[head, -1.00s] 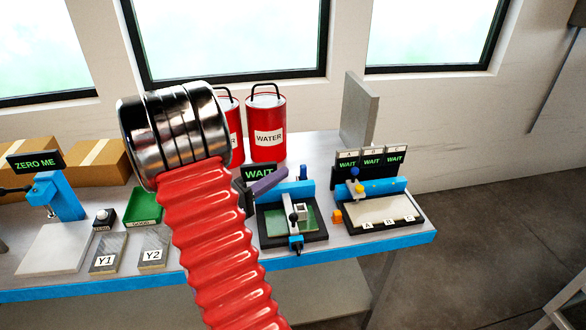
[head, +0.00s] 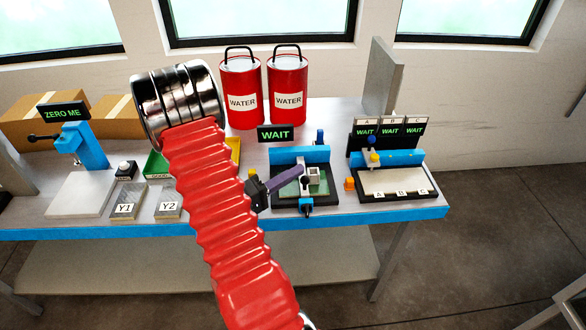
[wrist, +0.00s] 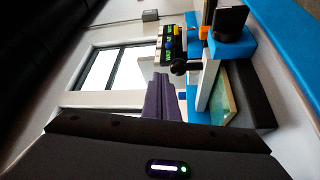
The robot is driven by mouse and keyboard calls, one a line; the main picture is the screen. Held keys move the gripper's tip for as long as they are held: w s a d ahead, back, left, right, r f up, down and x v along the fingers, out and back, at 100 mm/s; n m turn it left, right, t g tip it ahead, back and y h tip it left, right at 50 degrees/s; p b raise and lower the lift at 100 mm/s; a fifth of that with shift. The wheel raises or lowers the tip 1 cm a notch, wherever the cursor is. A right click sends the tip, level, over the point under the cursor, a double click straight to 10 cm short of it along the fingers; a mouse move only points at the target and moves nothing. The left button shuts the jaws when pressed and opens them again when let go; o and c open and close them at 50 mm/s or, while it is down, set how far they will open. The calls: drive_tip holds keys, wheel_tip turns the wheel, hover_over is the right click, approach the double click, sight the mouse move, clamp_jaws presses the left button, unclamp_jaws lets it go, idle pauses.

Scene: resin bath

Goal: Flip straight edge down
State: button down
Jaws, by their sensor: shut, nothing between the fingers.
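The middle fixture is a black frame (head: 290,209) with a blue back bar (head: 288,156), a green plate (head: 290,189) and a small white block with a square opening (head: 314,174). A blue clamp part (head: 307,202) sits at its front, with a black knob beside the block. I cannot tell for sure which part is the straight edge. My gripper (head: 301,167) has purple fingers, shut and empty, overlapping the fixture's back left in the head view. In the wrist view, the shut fingers (wrist: 158,79) point toward a black knob (wrist: 180,67) and a pale bar (wrist: 209,78); contact is unclear.
A WAIT sign (head: 276,133) stands behind the fixture. An A-B-C station (head: 394,181) is to the right, with a small orange block (head: 349,184) between. Red WATER cans (head: 241,97) stand behind. Weights Y1 (head: 124,210) and Y2 (head: 168,208) lie left. My red arm hides part of the bench.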

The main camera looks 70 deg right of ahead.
idle(0.5)
drive_tip(key=shift+w+a+f, duration=0.2)
drive_tip(key=shift+w+a, duration=0.5)
drive_tip(key=shift+w, duration=0.75)
drive_tip(key=shift+w+a+f, duration=0.25)
drive_tip(key=shift+w+a, duration=0.4)
drive_tip(key=shift+w, duration=0.75)
drive_tip(key=shift+w+a+f, duration=0.2)
drive_tip(key=shift+w+a, duration=0.5)
drive_tip(key=shift+w, duration=0.75)
drive_tip(key=shift+r, duration=0.1)
